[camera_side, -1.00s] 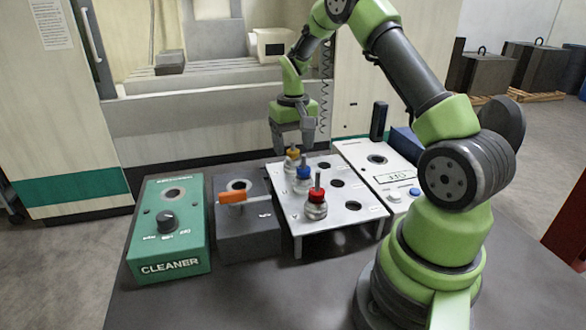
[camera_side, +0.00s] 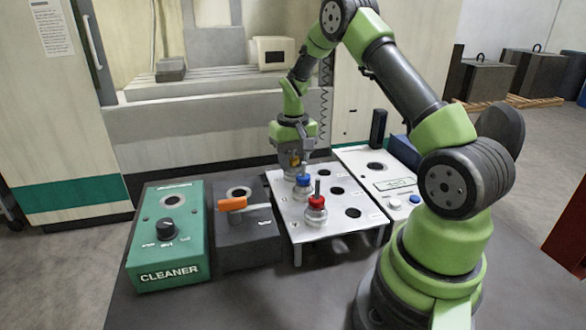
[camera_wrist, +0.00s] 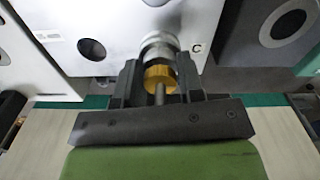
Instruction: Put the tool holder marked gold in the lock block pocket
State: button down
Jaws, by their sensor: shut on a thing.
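The gold-marked tool holder (camera_wrist: 160,76) is between the fingers of my gripper (camera_wrist: 158,82) in the wrist view, its gold band clasped from both sides. In the side view my gripper (camera_side: 294,160) is low over the far left of the white rack plate, shut on the gold holder (camera_side: 295,161), which is mostly hidden by the fingers. The holder is at its rack place; I cannot tell whether it is lifted. The lock block (camera_side: 248,248) is a dark grey block left of the rack, with an open round pocket (camera_side: 239,192) on top and an orange-handled lever (camera_side: 233,204).
The white rack (camera_side: 340,222) also holds a blue-marked holder (camera_side: 303,184) and a red-marked holder (camera_side: 316,207), close in front of my gripper. A green cleaner box (camera_side: 168,245) stands left of the lock block. A white panel with a blue button (camera_side: 414,191) stands right.

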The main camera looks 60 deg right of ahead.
jog(key=r, duration=0.9)
jog(key=shift+w+a+r, duration=0.2)
jog(key=shift+w+a, duration=0.05)
jog(key=shift+w, duration=0.05)
jog(key=w+a+r+n, duration=0.35)
jog(key=w+a, duration=0.25)
jog(key=a, duration=0.5)
notch_tip(320, 180, down, 12)
jog(key=shift+w+f+n, duration=0.2)
jog(key=shift+w+n, duration=0.1)
jog(key=shift+n, duration=0.15)
jog(key=c, duration=0.7)
grip_release()
jog(key=shift+o, duration=0.2)
notch_tip(320, 180, up, 10)
